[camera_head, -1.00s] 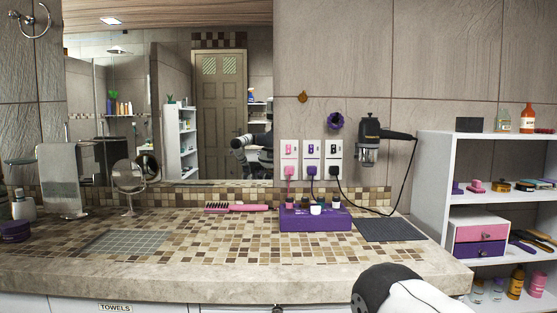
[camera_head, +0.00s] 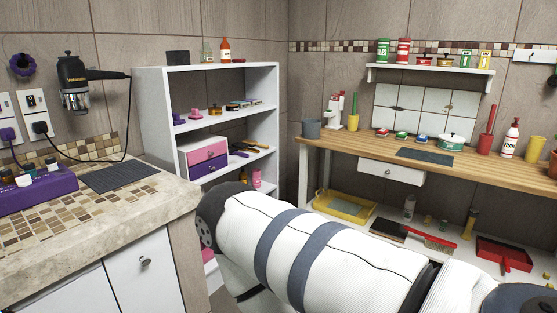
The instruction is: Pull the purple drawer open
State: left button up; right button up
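The purple drawer (camera_head: 209,168) is the lower front of a small two-drawer box on the middle shelf of a white shelf unit. A pink drawer (camera_head: 207,151) sits right above it. Both fronts look flush with the box, so the purple drawer appears shut. A thick white arm of mine with blue-grey bands crosses the lower middle of the view, in front of the lower part of the shelf unit. Neither gripper shows in the view, and nothing of mine touches the drawer.
The white shelf unit (camera_head: 152,112) stands between the tiled counter (camera_head: 88,238) on the left and a wooden-topped workbench (camera_head: 335,144) on the right. Brushes (camera_head: 251,147) lie beside the drawer box. Jars and bottles stand on other shelves.

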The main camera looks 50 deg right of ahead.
aim_at(197, 172)
jog(key=z, duration=1.1)
